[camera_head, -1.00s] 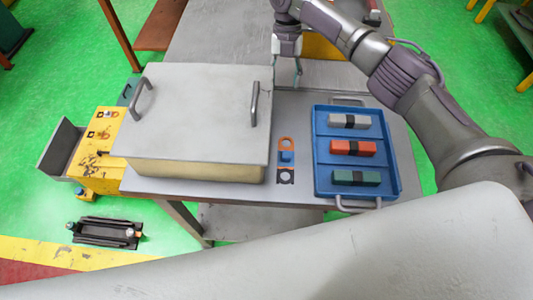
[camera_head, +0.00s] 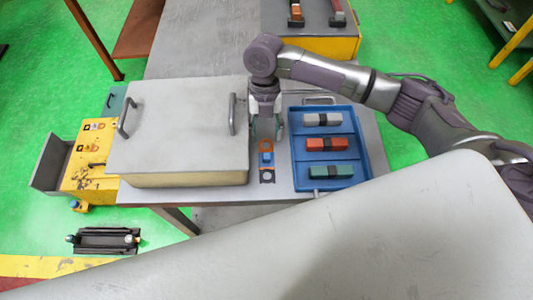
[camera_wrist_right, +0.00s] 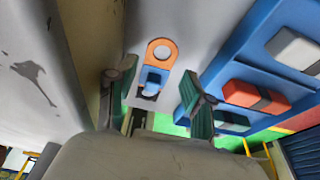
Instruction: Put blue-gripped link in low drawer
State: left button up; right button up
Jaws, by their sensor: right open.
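The blue-gripped link (camera_head: 266,158) lies flat on the grey table between the big lidded box and the blue tray. It has an orange ring end, a blue block in the middle and a dark, holed square end. It also shows between my fingers in the right wrist view (camera_wrist_right: 153,78). My right gripper (camera_head: 266,130) is open and empty, pointing down just above and behind the link's orange end. Its green-padded fingers show in the wrist view (camera_wrist_right: 155,100). A grey drawer (camera_head: 50,163) stands open at the left of the yellow cabinet (camera_head: 90,165). My left gripper is not in view.
The lidded grey box (camera_head: 180,130) with two handles stands close left of my gripper. The blue tray (camera_head: 372,145) at right holds grey, red and green blocks. A yellow-sided box (camera_head: 345,47) stands at the back. A black rack (camera_head: 105,240) lies on the floor.

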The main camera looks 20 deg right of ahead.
aim_at(267, 155)
jog(key=s+p, duration=0.1)
jog(key=s, duration=0.1)
jog(key=s+a+p, duration=0.1)
jog(key=s, duration=0.1)
jog(key=shift+s, duration=0.1)
jog(key=shift+p+x, duration=0.4)
jog(key=shift+x, duration=0.8)
jog(key=shift+f, duration=0.4)
grip_shut()
